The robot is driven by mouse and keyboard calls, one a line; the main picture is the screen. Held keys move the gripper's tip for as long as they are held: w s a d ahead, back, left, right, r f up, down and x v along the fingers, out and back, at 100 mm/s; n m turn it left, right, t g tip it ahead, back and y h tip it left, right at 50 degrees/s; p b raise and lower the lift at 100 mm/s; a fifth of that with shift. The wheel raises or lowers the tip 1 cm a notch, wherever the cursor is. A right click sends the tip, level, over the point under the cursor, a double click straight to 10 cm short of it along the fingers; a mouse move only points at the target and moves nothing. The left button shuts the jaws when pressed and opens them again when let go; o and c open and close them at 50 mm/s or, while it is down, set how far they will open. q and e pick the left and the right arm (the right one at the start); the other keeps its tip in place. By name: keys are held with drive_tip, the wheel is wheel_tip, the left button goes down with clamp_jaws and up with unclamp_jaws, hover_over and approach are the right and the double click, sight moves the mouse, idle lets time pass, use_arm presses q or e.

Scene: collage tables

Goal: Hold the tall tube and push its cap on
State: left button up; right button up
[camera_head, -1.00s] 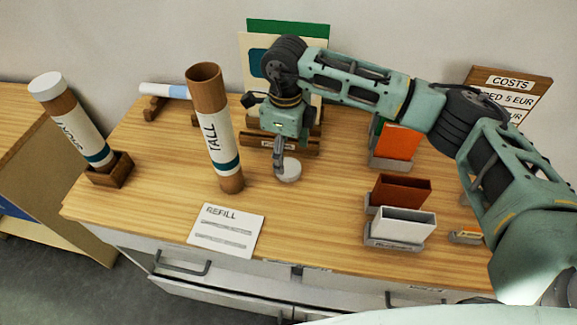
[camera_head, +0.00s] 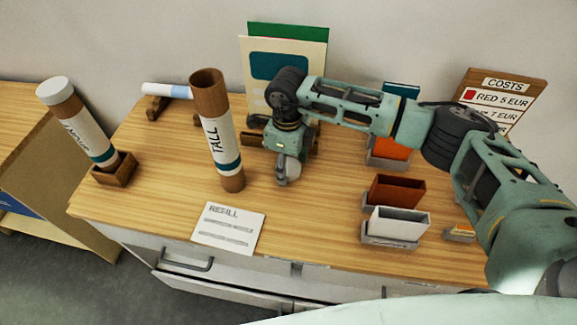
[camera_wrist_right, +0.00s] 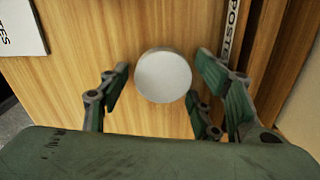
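The tall tube (camera_head: 221,150) stands upright on the table, brown with a white "TALL" label, a teal band and an open top. The round white cap (camera_wrist_right: 163,76) lies flat on the wood in the right wrist view, with visible space between it and the fingers on both sides. My right gripper (camera_wrist_right: 160,85) is open around the cap. In the head view the right gripper (camera_head: 286,168) is just right of the tube, pointing down and partly hiding the cap. My left gripper is not in view.
A capped tube (camera_head: 80,125) leans in a wooden holder at left. Another tube (camera_head: 165,91) lies at the back. A REFILL card (camera_head: 228,228) lies in front. Red (camera_head: 397,190) and white (camera_head: 399,224) boxes stand at right. Boards and a COSTS sign (camera_head: 490,98) stand behind.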

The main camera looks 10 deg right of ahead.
sight(289, 168)
drive_tip(key=c, duration=0.5)
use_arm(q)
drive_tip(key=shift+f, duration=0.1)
use_arm(e)
drive_tip(key=shift+r, duration=0.15)
drive_tip(key=shift+r+b, duration=0.25)
drive_tip(key=shift+b, duration=0.05)
drive_tip(key=r, duration=0.1)
drive_tip(key=r+b, duration=0.1)
drive_tip(key=r, duration=0.1)
drive_tip(key=shift+s+d+r+b, duration=0.2)
drive_tip(key=shift+s+b, duration=0.05)
drive_tip(key=shift+b, duration=0.15)
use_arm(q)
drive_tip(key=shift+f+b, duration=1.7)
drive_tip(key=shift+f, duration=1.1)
use_arm(e)
drive_tip(key=shift+s+d+r, duration=0.75)
drive_tip(key=shift+s+r, duration=0.4)
drive_tip(key=shift+s, duration=0.55)
drive_tip(key=shift+s+d+r, duration=0.75)
drive_tip(key=shift+s+r, duration=0.4)
drive_tip(key=shift+s, duration=0.55)
drive_tip(key=shift+s+d+r, duration=0.75)
drive_tip(key=shift+s+r, duration=0.4)
drive_tip(key=shift+s, duration=0.55)
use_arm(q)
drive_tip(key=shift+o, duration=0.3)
